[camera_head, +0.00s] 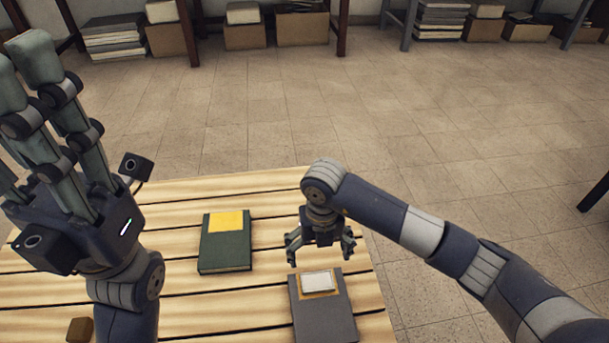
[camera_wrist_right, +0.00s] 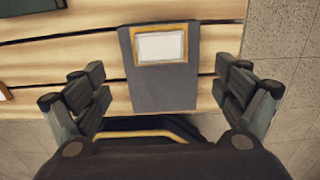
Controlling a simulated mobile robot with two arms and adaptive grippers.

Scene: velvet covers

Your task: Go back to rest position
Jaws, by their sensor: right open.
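My right gripper (camera_head: 320,252) is open and empty, pointing down above the table just behind a grey book. That grey book (camera_head: 325,320) lies flat at the right end of the table, with a white, orange-framed label (camera_head: 318,282) on its cover. In the right wrist view the grey book (camera_wrist_right: 163,95) shows between the widely spread fingers (camera_wrist_right: 163,93), which do not appear to touch it. My left gripper (camera_head: 30,110) is raised at the left edge of the head view, fingers pointing up. Part of it is cut off, so its opening is unclear.
A dark green book (camera_head: 225,256) with a yellow label lies on the slatted wooden table (camera_head: 175,290), left of my right gripper. A small brown block (camera_head: 79,330) sits at the front left. Beyond the table is open tiled floor, with shelves of boxes (camera_head: 302,28) at the back.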

